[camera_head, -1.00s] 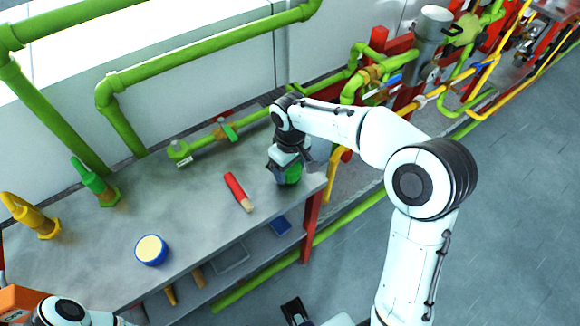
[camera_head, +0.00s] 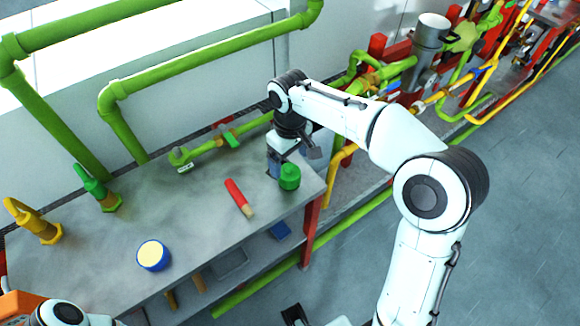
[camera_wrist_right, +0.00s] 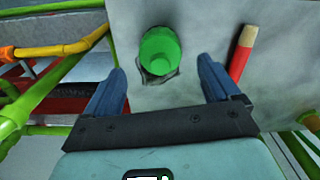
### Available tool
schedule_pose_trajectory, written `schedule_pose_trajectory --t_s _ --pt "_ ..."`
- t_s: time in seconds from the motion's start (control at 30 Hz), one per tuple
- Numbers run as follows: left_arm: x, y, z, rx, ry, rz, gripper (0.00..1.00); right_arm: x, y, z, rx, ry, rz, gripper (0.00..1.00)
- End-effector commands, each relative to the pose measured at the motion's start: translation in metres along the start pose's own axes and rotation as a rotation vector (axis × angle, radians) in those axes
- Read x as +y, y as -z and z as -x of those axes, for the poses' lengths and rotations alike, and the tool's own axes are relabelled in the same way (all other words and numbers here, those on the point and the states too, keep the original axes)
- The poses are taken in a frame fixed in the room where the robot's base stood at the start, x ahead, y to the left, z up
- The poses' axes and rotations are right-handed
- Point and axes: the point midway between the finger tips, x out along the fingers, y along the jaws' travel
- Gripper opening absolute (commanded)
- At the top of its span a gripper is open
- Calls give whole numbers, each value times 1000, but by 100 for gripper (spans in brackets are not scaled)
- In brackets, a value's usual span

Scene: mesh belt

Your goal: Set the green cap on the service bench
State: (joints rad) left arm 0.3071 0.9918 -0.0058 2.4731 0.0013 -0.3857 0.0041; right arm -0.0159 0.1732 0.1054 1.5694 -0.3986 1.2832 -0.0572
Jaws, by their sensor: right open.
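The green cap (camera_head: 289,178) stands upright on the grey service bench (camera_head: 200,220), near its right end. In the right wrist view the cap (camera_wrist_right: 160,48) shows ahead of the fingers, with bench surface around it. My right gripper (camera_head: 284,158) is open and empty, just behind and above the cap in the head view. In the wrist view its two blue fingers (camera_wrist_right: 162,72) are spread wide, with a gap between them and the cap. Part of my left arm shows at the bottom left of the head view; its gripper is not seen.
A red stick (camera_head: 238,197) with a tan end lies left of the cap. A blue round tub (camera_head: 153,256) stands at the bench front. Green (camera_head: 97,188) and yellow (camera_head: 34,222) fittings stand at left. Green pipes (camera_head: 200,152) run behind. The middle of the bench is clear.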

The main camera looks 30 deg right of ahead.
Motion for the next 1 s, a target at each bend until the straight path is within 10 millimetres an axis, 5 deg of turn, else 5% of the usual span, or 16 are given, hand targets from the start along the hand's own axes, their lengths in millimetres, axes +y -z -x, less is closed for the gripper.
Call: schedule_pose_trajectory --t_s 0.3,1.0 --pt "4 1 9 4 -1 -1 43 0 0 45 0 1 2 89" --pt "4 1 10 4 -1 -1 43 0 0 48 -1 0 1 89"
